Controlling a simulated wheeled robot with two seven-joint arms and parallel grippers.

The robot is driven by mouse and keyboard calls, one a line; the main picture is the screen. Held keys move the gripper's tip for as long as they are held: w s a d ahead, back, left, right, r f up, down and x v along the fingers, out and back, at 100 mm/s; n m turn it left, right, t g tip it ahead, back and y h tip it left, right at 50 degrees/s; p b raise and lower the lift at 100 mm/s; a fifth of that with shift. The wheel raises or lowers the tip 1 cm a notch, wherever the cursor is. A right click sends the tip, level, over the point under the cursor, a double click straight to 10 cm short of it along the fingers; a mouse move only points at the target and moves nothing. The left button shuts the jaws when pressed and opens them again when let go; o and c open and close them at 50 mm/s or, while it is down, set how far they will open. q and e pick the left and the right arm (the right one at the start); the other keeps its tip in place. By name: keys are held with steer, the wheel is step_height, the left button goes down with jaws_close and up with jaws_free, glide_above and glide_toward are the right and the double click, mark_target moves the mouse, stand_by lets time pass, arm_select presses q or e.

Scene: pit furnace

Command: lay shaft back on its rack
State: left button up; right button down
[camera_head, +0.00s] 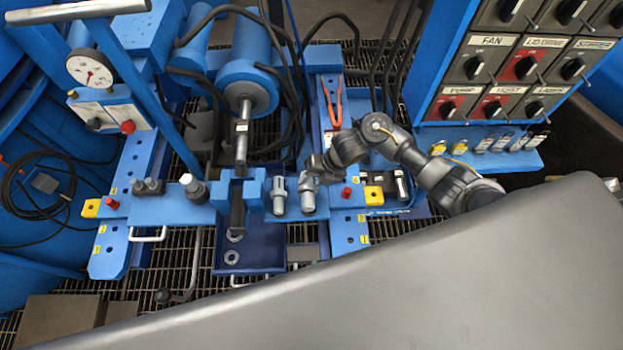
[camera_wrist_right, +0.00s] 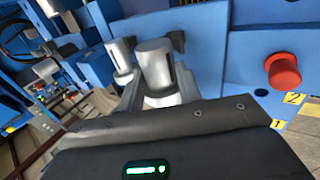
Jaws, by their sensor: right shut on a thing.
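My right gripper (camera_head: 312,168) comes in from the right and is shut on a grey metal cylinder (camera_head: 308,196) at the blue crossbeam. In the right wrist view this cylinder (camera_wrist_right: 156,68) rises between the fingers and has a dark slot in its side. I cannot tell whether it is the shaft, or whether it touches the beam. A similar grey cylinder (camera_head: 279,196) stands just left of it, apart. A grey rod (camera_head: 242,138) runs from a blue drum to a blue notched block (camera_head: 252,188). A dark bar (camera_head: 238,212) sits in that block. My left gripper is out of view.
A red knob (camera_head: 346,192) and a yellow block (camera_head: 373,192) are close right of the gripper; the knob (camera_wrist_right: 282,71) also shows in the wrist view. Hoses (camera_head: 290,70) hang behind. A switch panel (camera_head: 520,65) stands at the upper right.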

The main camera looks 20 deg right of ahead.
steer(key=shift+w+f+b, duration=0.1)
steer(key=shift+f+b, duration=0.3)
steer(key=shift+b, duration=0.05)
steer(key=c, duration=0.9)
jaws_free()
steer(key=shift+c, duration=0.2)
steer(key=shift+o, duration=0.3)
steer(key=shift+f, duration=0.2)
steer(key=v, duration=1.1)
steer(key=shift+p, duration=0.45)
steer(key=shift+a+r, duration=0.1)
